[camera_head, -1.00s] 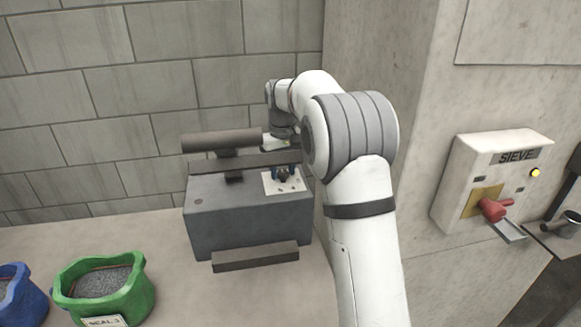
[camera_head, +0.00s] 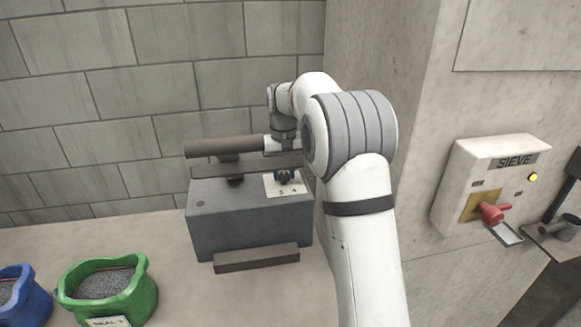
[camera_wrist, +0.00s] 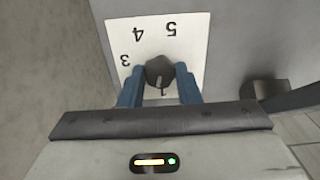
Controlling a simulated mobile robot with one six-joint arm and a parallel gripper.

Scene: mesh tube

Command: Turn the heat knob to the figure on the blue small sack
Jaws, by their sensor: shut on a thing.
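The heat knob (camera_wrist: 159,69) is dark and sits on a white dial plate (camera_wrist: 120,28) with figures 3, 4 and 5 readable and a 1 partly visible below the knob. A pale mark on the knob points down in the wrist view, toward the 1. My gripper (camera_wrist: 160,75) has its blue fingers on both sides of the knob and is shut on it. In the head view my gripper (camera_head: 284,176) hides most of the knob. The blue small sack (camera_head: 22,298) is cut by the left edge, and no figure on it shows.
The dial is on a grey box (camera_head: 240,222) with a dark cylinder (camera_head: 220,147) above it. A green sack (camera_head: 130,298) labelled "SEAL 3" stands front left. A SIEVE switch box (camera_head: 490,180) with a red handle is on the right wall. The counter between sacks and box is clear.

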